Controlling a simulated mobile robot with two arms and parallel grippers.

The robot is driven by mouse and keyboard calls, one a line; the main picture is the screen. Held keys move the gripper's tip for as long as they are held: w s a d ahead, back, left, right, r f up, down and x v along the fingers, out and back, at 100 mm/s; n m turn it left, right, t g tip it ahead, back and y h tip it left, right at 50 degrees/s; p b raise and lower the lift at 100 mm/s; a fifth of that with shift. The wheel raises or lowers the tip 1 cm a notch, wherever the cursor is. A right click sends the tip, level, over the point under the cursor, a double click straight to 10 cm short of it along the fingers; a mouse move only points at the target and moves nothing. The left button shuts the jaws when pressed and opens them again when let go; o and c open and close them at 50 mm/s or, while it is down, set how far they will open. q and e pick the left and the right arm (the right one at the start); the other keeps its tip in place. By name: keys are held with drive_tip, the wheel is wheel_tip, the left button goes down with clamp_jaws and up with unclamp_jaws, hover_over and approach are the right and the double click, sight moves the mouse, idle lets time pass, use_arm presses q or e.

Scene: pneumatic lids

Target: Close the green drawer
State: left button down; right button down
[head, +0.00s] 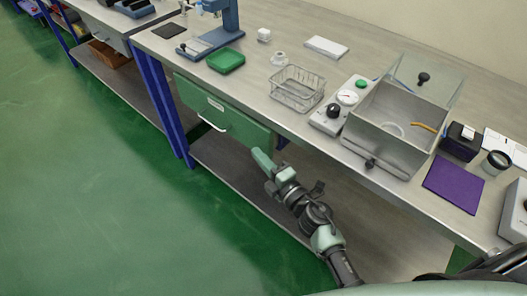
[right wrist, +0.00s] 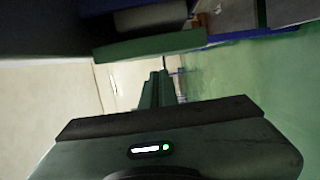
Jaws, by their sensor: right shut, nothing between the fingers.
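The green drawer (head: 235,122) sits under the front edge of the workbench, its front facing the aisle, with a pale bar handle (head: 212,123). Its front looks close to the bench edge; I cannot tell exactly how far it stands out. My right gripper (head: 258,156) is shut and empty, just in front of the drawer's lower right end; I cannot tell whether it touches. In the right wrist view the shut fingers (right wrist: 156,88) point towards a green panel (right wrist: 150,46), which looks like part of the drawer. My left gripper is not in view.
The benchtop holds a wire basket (head: 296,90), a green tray (head: 226,61), a metal box with a raised clear lid (head: 391,118) and a purple mat (head: 453,184). A lower shelf (head: 228,172) runs beneath the drawer. The green floor (head: 90,190) at left is clear.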

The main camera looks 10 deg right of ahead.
sight(273, 145)
drive_tip(key=shift+w+d, duration=0.45)
drive_tip(key=shift+d, duration=0.2)
drive_tip(key=w+d, duration=0.2)
drive_tip(key=d, duration=0.1)
drive_tip(key=shift+w+d+r, duration=0.1)
drive_tip(key=shift+w+d, duration=0.05)
drive_tip(key=shift+d, duration=0.05)
